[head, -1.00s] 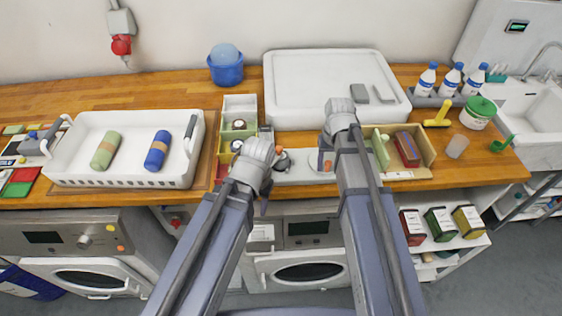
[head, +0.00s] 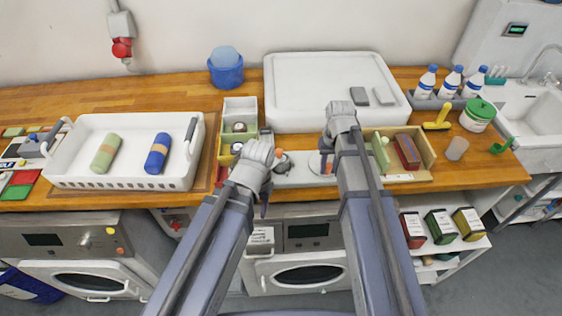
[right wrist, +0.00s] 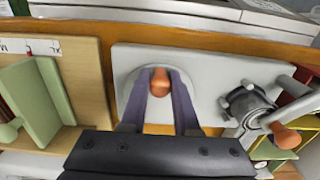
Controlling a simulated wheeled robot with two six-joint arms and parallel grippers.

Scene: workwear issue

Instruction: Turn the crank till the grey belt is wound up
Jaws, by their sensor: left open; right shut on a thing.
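A pale grey winder plate (right wrist: 205,65) lies at the counter's front edge. It carries a round white disc (right wrist: 134,92) with an orange knob. In the right wrist view, my right gripper (right wrist: 160,88) is shut on this orange knob (right wrist: 160,80), one finger on each side. Beside it on the plate is a metal hub with a dark arm (right wrist: 250,105) and a second orange knob (right wrist: 286,136). My left gripper (head: 272,160) is open at the plate's left end in the head view. I cannot make out the grey belt; the arms hide part of the plate.
A white basket (head: 120,183) with a green roll and a blue roll stands at left. A wooden tray (head: 425,155) with a green block adjoins the plate at right.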

